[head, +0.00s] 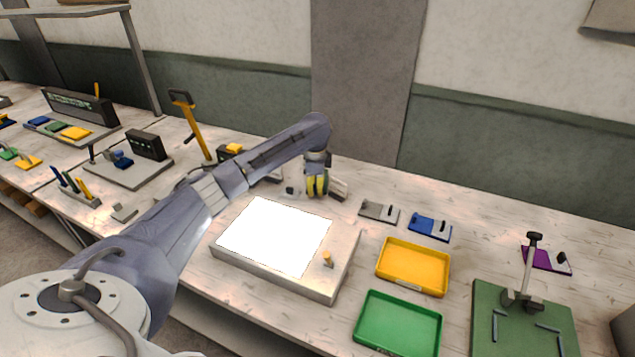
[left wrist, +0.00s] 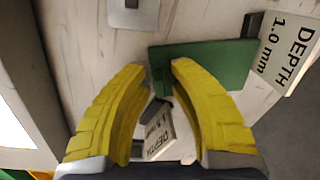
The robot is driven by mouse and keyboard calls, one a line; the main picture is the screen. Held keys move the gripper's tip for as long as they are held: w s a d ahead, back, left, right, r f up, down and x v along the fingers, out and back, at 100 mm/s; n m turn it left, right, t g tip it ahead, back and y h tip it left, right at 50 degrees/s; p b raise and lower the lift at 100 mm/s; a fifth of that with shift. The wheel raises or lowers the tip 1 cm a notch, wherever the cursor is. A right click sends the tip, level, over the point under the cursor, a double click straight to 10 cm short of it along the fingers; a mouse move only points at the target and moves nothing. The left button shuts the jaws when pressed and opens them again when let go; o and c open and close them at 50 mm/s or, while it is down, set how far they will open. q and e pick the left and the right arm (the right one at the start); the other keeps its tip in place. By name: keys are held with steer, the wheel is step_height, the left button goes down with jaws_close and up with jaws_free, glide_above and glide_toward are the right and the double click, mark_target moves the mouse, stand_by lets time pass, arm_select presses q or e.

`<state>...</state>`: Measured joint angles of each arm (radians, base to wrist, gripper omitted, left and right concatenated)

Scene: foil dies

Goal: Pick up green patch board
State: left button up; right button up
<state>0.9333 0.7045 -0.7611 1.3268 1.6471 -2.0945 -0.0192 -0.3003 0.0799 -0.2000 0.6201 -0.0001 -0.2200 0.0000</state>
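The green patch board (left wrist: 222,62) lies flat on the table in the left wrist view, just past my left fingertips; I cannot make it out in the head view, where my gripper covers that spot. My left gripper (left wrist: 160,70) has two yellow fingers with a gap between their tips, at the near left edge of the board. A small dark piece shows between the fingers, partly hidden. In the head view the left gripper (head: 317,185) points down behind the white light panel. I do not see my right gripper.
A "DEPTH 1.0 mm" block (left wrist: 287,50) adjoins the board. A grey plate (head: 378,211), blue plate (head: 430,227) and purple plate (head: 543,259) lie to the right. The light panel (head: 273,236), yellow tray (head: 412,267), green tray (head: 398,324) and green-based stand (head: 523,325) are nearer.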

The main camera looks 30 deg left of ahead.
arm_select(q)
jaws_close()
steer(key=shift+r, duration=0.1)
